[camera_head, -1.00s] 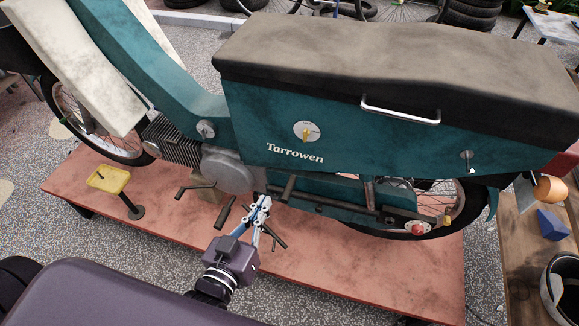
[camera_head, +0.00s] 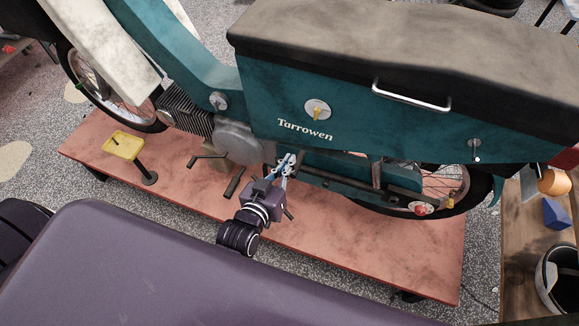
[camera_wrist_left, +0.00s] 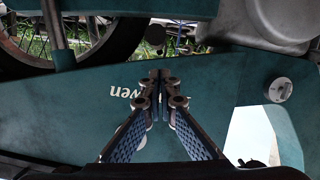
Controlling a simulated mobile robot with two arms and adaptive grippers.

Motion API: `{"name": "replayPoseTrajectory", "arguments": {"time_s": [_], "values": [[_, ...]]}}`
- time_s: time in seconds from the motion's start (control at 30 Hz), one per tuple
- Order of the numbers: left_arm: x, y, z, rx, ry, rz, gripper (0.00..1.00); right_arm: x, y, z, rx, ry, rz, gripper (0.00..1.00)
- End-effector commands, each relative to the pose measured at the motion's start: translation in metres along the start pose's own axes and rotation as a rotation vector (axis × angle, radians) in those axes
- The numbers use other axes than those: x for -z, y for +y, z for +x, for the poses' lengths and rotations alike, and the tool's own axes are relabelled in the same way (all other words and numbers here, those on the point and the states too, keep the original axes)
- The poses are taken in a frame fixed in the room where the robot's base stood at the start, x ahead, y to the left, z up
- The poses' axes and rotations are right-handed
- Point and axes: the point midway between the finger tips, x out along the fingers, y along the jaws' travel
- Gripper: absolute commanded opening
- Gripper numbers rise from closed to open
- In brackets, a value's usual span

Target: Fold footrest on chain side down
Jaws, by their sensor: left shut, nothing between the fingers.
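The teal moped (camera_head: 350,130) marked "Tarrowen" stands upright on a red platform. Short dark bars stick out low on its near side, below the round grey engine cover (camera_head: 238,140). One dark peg (camera_head: 235,182) lies left of my left gripper (camera_head: 286,165). Another dark bar stands close to the fingers; I cannot tell which of these is the footrest or whether the fingers touch it. My left gripper is shut and empty, reaching toward the moped's underside. In the left wrist view, the closed fingers (camera_wrist_left: 160,76) show in front of the teal side panel. My right gripper is out of view.
A yellow pad on a post (camera_head: 123,146) stands at the left of the red platform (camera_head: 400,268). A wooden bench (camera_head: 520,235) with a blue block (camera_head: 556,213) and a dark bucket (camera_head: 558,278) is at the right. The platform's near right part is clear.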

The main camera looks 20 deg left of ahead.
Motion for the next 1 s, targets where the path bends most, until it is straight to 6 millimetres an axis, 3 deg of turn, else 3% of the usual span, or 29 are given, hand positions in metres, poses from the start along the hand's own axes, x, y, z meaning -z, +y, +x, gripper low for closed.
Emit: {"name": "replayPoseTrajectory", "arguments": {"time_s": [0.2,0.63,1.0], "values": [[-0.021,0.0,0.004,0.0,0.001,0.0,0.0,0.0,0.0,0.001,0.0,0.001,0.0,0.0],[-0.025,0.0,0.005,0.0,0.002,0.0,0.0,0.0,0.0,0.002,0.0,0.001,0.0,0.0],[-0.044,-0.002,0.008,-0.017,0.087,0.005,0.0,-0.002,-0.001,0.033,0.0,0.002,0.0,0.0]]}}
